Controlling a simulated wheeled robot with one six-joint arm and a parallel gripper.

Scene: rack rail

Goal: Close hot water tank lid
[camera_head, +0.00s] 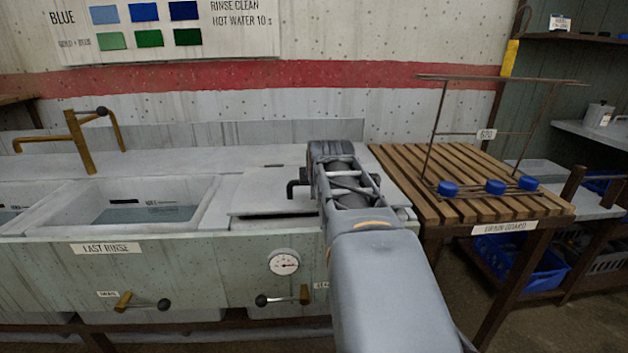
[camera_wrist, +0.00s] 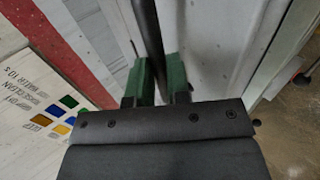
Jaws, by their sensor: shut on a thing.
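The hot water tank lid (camera_head: 262,192) is a pale grey plate on the counter, above the round dial. It lies flat or nearly flat; I cannot tell whether a small gap is left under its front edge. Its dark handle (camera_head: 292,187) shows at the right side of the lid, partly hidden by my arm. In the wrist view my gripper's green fingers (camera_wrist: 160,80) are shut around the dark handle bar (camera_wrist: 149,35). In the head view my wrist hides the fingertips.
The last rinse basin (camera_head: 150,203) with water and a brass tap (camera_head: 78,140) are to the left. A dial (camera_head: 284,262) and valve levers (camera_head: 283,298) are on the front panel. A slatted drain board (camera_head: 450,165) with a wire rack and blue knobs stands to the right.

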